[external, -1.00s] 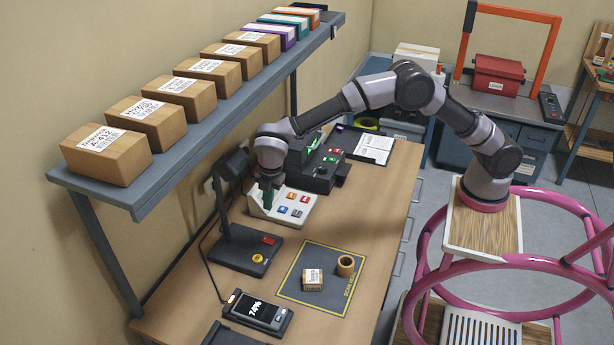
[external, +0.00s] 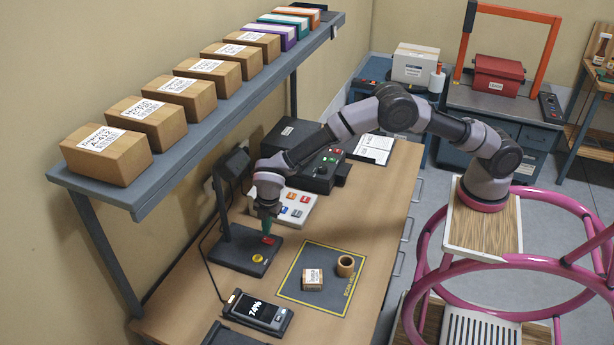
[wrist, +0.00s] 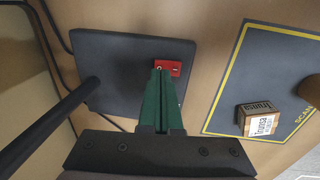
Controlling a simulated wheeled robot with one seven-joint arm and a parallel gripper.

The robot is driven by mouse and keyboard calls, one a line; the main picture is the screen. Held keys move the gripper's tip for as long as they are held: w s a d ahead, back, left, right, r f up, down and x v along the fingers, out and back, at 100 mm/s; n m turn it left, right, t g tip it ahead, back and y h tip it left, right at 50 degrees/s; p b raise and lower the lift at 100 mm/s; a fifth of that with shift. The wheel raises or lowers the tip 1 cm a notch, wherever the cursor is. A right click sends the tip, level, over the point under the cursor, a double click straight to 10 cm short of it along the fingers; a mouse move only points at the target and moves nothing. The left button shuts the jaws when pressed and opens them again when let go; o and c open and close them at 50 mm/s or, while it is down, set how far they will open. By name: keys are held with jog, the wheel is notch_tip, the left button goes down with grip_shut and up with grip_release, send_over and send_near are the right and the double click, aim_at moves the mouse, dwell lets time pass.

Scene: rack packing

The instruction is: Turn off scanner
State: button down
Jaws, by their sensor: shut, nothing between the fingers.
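The scanner stand has a dark square base (external: 238,251), an upright post and a dark head (external: 234,164) above. A red rocker switch (external: 269,240) and a yellow button (external: 258,259) sit on the base. My gripper (external: 267,233) is shut and empty, with green fingers pointing down at the red switch. In the wrist view the fingertips (wrist: 162,74) overlap the near edge of the red switch (wrist: 174,67). I cannot tell whether they touch it. The yellow button is hidden in the wrist view.
A scan mat (external: 320,291) holds a small box (external: 312,280) and a brown ring (external: 346,266). A handheld device (external: 258,312) reads 74%. A button panel (external: 297,208) stands behind my gripper. A shelf (external: 170,205) with boxes overhangs the left side.

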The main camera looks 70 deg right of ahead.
aim_at(271, 240)
jog(key=shift+w+f, duration=0.15)
jog(key=shift+f, duration=0.95)
jog(key=shift+f, duration=0.35)
jog(key=shift+s, duration=0.85)
